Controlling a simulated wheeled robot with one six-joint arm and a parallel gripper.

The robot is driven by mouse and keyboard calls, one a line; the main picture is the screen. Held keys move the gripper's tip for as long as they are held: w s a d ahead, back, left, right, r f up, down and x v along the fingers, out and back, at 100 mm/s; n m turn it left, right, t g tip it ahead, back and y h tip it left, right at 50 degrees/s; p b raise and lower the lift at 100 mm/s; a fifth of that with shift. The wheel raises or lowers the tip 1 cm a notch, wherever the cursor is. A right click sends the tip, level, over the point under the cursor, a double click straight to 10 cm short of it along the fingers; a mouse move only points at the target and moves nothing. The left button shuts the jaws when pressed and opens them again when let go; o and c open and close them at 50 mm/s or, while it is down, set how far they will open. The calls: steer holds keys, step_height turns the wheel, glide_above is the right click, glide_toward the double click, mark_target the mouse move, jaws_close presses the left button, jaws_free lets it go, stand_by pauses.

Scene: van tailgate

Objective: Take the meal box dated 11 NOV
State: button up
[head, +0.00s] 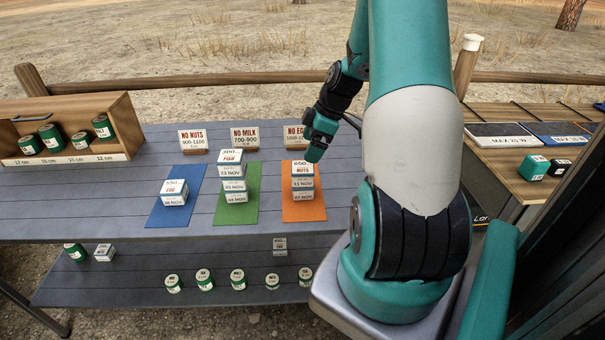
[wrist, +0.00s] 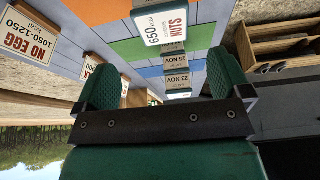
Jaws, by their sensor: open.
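A stack of white-and-teal meal boxes stands on the orange mat (head: 315,212) in the head view. Its top box (head: 303,170) is labelled NUTS, 650. The box below it (head: 303,184) seems to read 11 NOV, though the print is too small to be sure. The lowest box (head: 303,195) has an unclear date. My gripper (head: 316,150) is just above this stack. In the wrist view my gripper (wrist: 165,80) is open, its green fingers apart and empty. The NUTS box (wrist: 165,22) shows ahead of the fingers.
Other meal boxes stand stacked on the green mat (head: 249,190); another stands on the blue mat (head: 160,214). Signs, including NO MILK (head: 245,137), stand behind the mats. A wooden rack (head: 70,165) of green tins is at left. A lower shelf (head: 140,286) holds several tins.

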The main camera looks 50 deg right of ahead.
mark_target(303, 167)
steer(key=x, duration=0.2)
steer(key=shift+f, duration=0.3)
steer(key=x, duration=0.5)
steer(key=shift+s+f+p, duration=0.1)
steer(key=shift+s+p, duration=0.2)
steer(key=shift+p, duration=0.1)
steer(key=shift+c, duration=0.4)
steer(key=c, duration=1)
